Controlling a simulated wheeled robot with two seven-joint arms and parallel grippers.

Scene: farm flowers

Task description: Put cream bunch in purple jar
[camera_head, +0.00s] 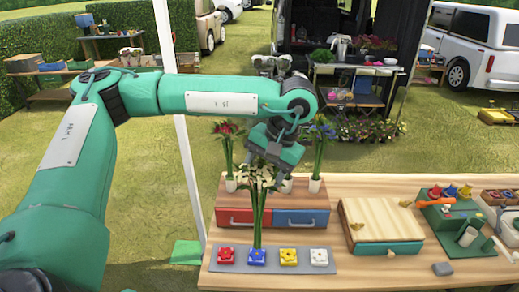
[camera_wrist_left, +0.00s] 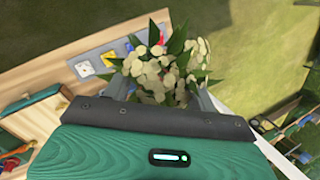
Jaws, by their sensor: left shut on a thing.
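The cream bunch (camera_head: 258,210), with pale blooms, green leaves and long stems, hangs upright above the front of the table. My left gripper (camera_head: 266,166) is shut on it near its blooms. In the left wrist view the cream blooms (camera_wrist_left: 160,72) fill the space between and beyond the fingers of the left gripper (camera_wrist_left: 160,95). The lower stems reach down in front of the drawers to the button strip; I cannot tell whether they touch it. I cannot make out a purple jar in either view. My right gripper is not in view.
A red drawer (camera_head: 238,218) and a blue drawer (camera_head: 300,218) stand behind the bunch, with small pale vases of red (camera_head: 228,140) and blue (camera_head: 320,132) flowers on top. A grey strip (camera_head: 219,266) holds coloured buttons. A wooden box (camera_head: 383,222) stands to the right.

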